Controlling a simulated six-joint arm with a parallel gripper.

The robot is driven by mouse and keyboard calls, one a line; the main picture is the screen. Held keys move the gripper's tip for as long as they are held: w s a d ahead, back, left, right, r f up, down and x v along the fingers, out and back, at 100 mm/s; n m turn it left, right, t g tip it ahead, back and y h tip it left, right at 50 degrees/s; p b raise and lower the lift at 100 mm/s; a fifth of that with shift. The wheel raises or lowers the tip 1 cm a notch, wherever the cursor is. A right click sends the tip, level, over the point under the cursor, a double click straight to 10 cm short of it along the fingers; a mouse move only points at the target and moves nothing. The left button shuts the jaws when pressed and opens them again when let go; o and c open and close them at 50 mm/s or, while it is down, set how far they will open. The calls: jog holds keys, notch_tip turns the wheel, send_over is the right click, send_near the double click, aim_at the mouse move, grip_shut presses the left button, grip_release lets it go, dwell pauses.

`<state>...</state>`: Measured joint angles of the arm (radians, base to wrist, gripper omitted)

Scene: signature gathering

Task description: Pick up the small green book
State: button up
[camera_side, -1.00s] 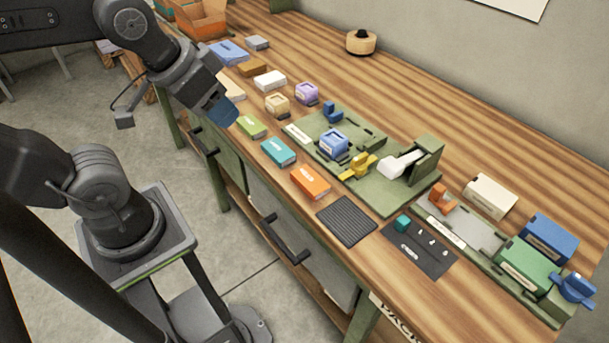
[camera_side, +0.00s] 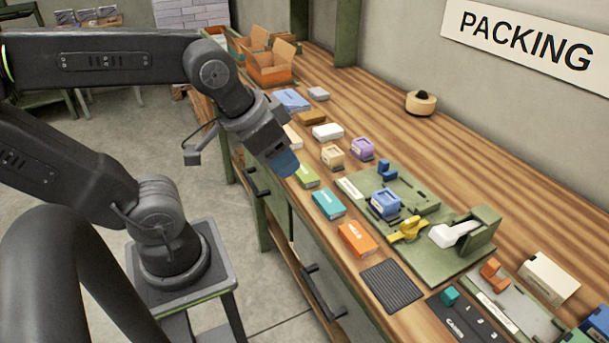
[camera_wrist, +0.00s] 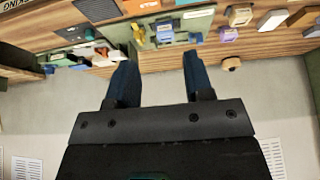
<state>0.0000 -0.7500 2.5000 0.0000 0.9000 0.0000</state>
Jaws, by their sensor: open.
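The small green book (camera_side: 307,175) is light green and lies flat near the front edge of the bench in the side view. It is in a row between a cream item (camera_side: 292,137) and a teal book (camera_side: 328,204). My gripper (camera_side: 284,163) is just up and left of it in the picture, its blue fingers partly overlapping the book's near end. How high the fingers are above the book is hard to tell. In the wrist view, my gripper (camera_wrist: 159,72) has its two blue fingers spread, with nothing between them. I cannot make out the green book there.
An orange book (camera_side: 357,239) lies beyond the teal one, next to a black ribbed mat (camera_side: 391,286). A green fixture board (camera_side: 437,258) with small parts stands to the right. Open orange boxes (camera_side: 272,67) are at the back. The bench strip along the wall is mostly clear.

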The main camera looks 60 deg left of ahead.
jog(key=o, duration=0.5)
jog(key=shift+o, duration=0.2)
jog(key=n+g, duration=0.6)
jog(key=n, duration=1.2)
send_over(307, 175)
jog(key=f, duration=1.6)
jog(key=shift+w+a, duration=0.15)
jog(key=shift+w, duration=0.1)
jog(key=shift+s+f, duration=0.2)
jog(key=shift+f, duration=2.55)
